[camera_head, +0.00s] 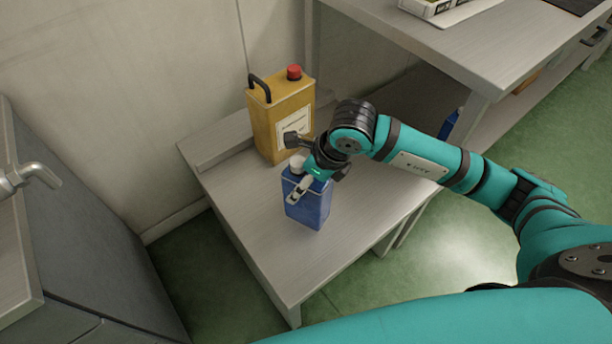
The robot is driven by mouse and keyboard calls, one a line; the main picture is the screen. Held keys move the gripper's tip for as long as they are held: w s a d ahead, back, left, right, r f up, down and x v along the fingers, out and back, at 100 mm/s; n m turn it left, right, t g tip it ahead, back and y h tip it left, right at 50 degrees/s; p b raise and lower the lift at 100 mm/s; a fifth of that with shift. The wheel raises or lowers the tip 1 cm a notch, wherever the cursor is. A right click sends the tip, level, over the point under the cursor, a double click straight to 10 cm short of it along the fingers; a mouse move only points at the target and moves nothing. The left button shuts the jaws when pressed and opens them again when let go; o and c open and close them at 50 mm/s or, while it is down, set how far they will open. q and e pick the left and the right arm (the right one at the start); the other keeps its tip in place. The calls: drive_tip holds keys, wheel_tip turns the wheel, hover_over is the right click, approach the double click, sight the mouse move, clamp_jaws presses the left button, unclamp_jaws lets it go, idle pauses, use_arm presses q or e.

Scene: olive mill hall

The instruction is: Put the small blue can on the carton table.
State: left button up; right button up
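A blue can (308,209) with a white cap stands upright on a low grey table (250,233). My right gripper (297,166) is at the top of this can, its fingers around or beside the cap and upper front. I cannot tell whether they are closed on it. Part of the can's top is hidden by the gripper. A white carton (445,9) lies on a higher grey table (470,50) at the upper right; the top edge of the picture cuts it. My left gripper is not in view.
A yellow can (270,125) with a red cap and black handle stands just behind the gripper. Another blue object (449,124) shows partly behind my arm. A grey cabinet (85,225) with a metal tap-like handle is at left. The low table's front is bare.

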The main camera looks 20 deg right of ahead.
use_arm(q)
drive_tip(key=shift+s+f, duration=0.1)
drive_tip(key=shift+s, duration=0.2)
use_arm(e)
drive_tip(key=v, duration=0.6)
drive_tip(key=shift+s+d+r+p, duration=0.1)
drive_tip(key=shift+r+p, duration=0.2)
drive_tip(key=shift+r, duration=0.05)
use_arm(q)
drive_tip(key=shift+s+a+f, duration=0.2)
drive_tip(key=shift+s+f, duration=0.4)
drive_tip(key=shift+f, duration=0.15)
use_arm(e)
drive_tip(key=shift+s+d+r, duration=0.15)
drive_tip(key=shift+r, duration=0.2)
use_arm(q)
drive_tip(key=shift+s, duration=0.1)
